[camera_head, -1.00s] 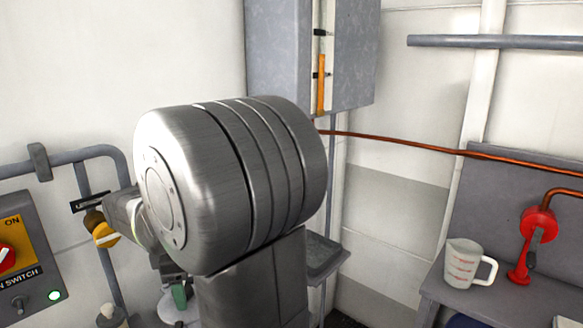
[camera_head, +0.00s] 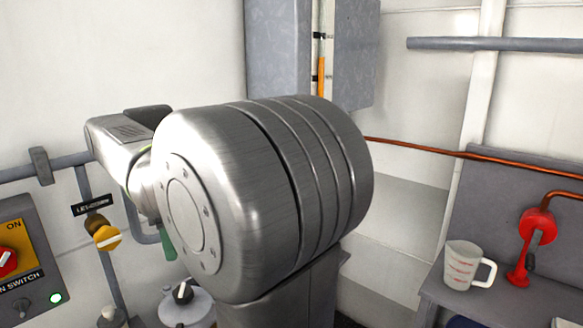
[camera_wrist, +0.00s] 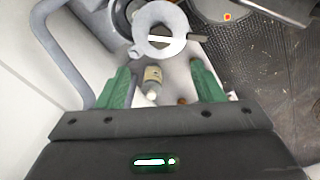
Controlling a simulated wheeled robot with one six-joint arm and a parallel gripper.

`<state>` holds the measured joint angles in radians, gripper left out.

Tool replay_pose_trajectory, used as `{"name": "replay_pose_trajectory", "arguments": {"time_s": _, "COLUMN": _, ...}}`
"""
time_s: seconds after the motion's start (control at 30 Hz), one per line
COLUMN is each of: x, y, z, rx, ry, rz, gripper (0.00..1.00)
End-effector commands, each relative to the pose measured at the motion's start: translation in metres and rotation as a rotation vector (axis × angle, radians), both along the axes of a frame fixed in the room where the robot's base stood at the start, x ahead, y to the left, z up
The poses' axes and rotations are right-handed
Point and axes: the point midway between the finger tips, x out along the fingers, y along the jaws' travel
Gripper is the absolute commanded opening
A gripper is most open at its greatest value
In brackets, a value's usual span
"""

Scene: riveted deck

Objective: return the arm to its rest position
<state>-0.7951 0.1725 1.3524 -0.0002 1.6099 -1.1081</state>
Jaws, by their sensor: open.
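My arm fills the middle of the head view, its large metal joint hiding much of what is behind it. My gripper (camera_wrist: 162,80) shows in the wrist view with two green fingers spread wide apart. Nothing is held between them. A small bottle (camera_wrist: 153,78) shows beyond the gap, apart from the fingers. In the head view only a bit of a green finger shows, left of the big joint; the rest of the gripper is hidden there.
Left in the head view are a switch box (camera_head: 22,258) with a green light, a yellow valve knob (camera_head: 106,238) and a round black-knobbed dial (camera_head: 186,304). A grey cabinet (camera_head: 278,50) hangs behind. Right are a measuring cup (camera_head: 462,265) and a red valve (camera_head: 538,228).

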Motion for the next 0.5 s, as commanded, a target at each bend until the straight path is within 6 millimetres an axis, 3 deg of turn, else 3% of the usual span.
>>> {"name": "replay_pose_trajectory", "arguments": {"time_s": 0.03, "x": -0.001, "y": -0.001, "z": -0.017, "rx": -0.008, "ry": 0.009, "rz": 0.0, "gripper": 0.61}}
{"name": "replay_pose_trajectory", "arguments": {"time_s": 0.5, "x": -0.001, "y": -0.001, "z": -0.111, "rx": -0.008, "ry": 0.008, "rz": -0.001, "gripper": 0.61}}
